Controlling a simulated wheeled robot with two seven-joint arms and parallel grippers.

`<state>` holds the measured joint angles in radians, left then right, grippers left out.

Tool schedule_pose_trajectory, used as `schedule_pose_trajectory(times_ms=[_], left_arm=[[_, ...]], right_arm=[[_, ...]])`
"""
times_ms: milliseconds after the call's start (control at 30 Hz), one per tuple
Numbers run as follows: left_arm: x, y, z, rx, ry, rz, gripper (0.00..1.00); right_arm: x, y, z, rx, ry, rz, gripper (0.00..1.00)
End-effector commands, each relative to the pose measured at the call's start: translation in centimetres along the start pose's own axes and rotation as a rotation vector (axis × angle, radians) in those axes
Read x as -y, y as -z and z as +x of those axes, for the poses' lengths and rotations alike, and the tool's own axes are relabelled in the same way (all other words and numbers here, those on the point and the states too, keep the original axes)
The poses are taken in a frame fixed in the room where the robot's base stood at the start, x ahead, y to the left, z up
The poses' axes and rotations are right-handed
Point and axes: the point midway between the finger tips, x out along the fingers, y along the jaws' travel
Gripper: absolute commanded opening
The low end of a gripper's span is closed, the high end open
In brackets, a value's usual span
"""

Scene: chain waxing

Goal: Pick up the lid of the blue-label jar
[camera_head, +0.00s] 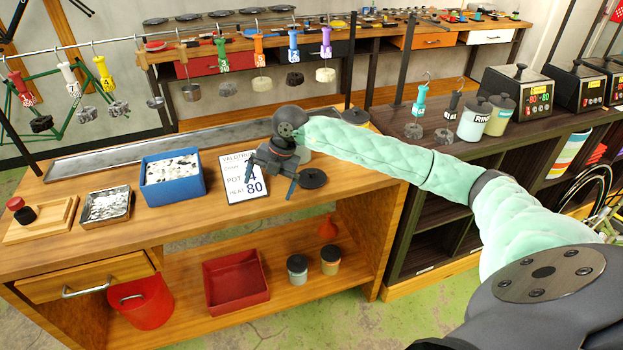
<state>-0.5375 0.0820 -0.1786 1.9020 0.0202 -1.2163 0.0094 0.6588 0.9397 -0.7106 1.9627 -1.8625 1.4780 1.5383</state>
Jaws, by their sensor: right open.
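My right gripper (271,178) hangs over the workbench, fingers apart, just above a white printed card (243,178). Nothing shows between its fingers. A jar with a pale blue label and dark lid (473,118) stands on the dark cabinet at right, beside a green-label jar (501,116). A jar with a greyish-blue body (297,269) stands on the bench's lower shelf. I cannot tell which jar is the task's. My left gripper is not in view.
A blue bin (173,197), a metal tray (107,218) and a wooden board (38,230) stand on the bench to the left. Tools and chains hang from a rail (130,38) behind. My arm hides part of the bench's right end.

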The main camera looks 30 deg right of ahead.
Motion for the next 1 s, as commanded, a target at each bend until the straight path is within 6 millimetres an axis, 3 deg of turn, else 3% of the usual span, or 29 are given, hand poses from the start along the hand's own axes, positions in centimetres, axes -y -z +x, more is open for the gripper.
schedule_pose_trajectory(times_ms=[33,100,200,333,867,1000], left_arm=[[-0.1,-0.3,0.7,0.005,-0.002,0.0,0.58],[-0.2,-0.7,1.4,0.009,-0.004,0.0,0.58],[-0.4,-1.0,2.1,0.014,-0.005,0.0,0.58],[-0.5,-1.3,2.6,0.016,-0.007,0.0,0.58],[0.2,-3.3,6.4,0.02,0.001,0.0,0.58],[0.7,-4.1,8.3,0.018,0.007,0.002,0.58]], right_arm=[[1.4,-2.5,-1.6,0.073,0.073,0.041,1.0],[3.2,-5.1,-3.5,0.159,0.163,0.101,1.0],[5.2,-7.7,-5.9,0.252,0.254,0.172,1.0],[6.5,-9.2,-7.5,0.314,0.313,0.223,1.0],[7.8,-10.2,-5.3,0.322,0.324,0.232,1.0],[8.2,-10.5,-4.6,0.322,0.324,0.231,1.0]])
